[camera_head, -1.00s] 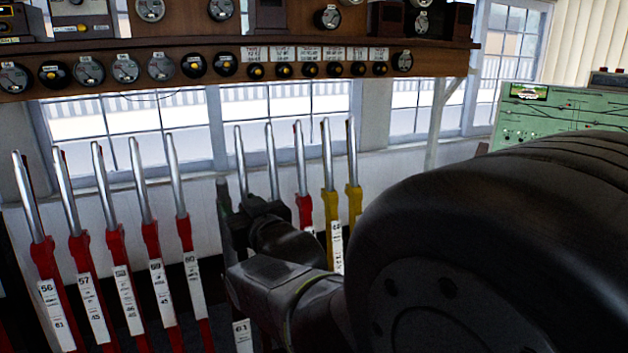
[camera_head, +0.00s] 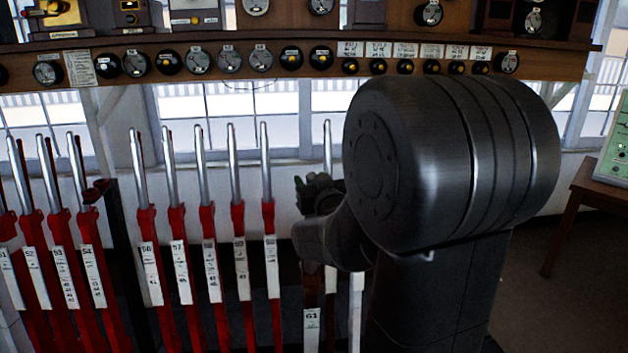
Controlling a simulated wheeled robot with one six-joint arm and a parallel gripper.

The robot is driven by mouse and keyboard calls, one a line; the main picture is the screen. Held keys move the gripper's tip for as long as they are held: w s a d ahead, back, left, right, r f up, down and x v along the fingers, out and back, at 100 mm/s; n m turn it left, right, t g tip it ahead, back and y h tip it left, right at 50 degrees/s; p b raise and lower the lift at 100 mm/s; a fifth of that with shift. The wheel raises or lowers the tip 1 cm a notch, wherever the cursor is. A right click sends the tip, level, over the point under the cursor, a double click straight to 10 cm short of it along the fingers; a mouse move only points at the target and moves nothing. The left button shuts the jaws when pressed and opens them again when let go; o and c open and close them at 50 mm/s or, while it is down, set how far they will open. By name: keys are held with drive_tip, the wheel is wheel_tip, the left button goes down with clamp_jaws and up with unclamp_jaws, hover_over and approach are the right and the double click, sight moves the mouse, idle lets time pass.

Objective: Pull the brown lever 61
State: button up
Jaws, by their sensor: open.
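The brown lever 61 (camera_head: 312,284) stands just right of the row of red levers in the head view. Its low white plate (camera_head: 312,326) reads 61. Its upper part and handle are hidden behind my gripper and wrist. My gripper (camera_head: 318,188) is open, small and dark in the picture, at about the height of the neighbouring lever handles. I cannot tell whether its fingers are around lever 61 or only in front of it.
Red levers with silver handles, such as lever 60 (camera_head: 269,235), stand close on the left. Another silver handle (camera_head: 328,147) rises just behind my gripper. A shelf of gauges (camera_head: 230,62) runs above. A wooden table (camera_head: 585,185) stands at right; floor before it is clear.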

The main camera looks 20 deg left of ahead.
clamp_jaws()
drive_tip(key=s+d+f+b, duration=0.3)
drive_tip(key=s+d+b, duration=0.2)
drive_tip(key=s, duration=0.6)
drive_tip(key=shift+s+d+t+y, duration=0.15)
drive_tip(key=shift+d+t+y, duration=0.15)
drive_tip(key=shift+d, duration=0.8)
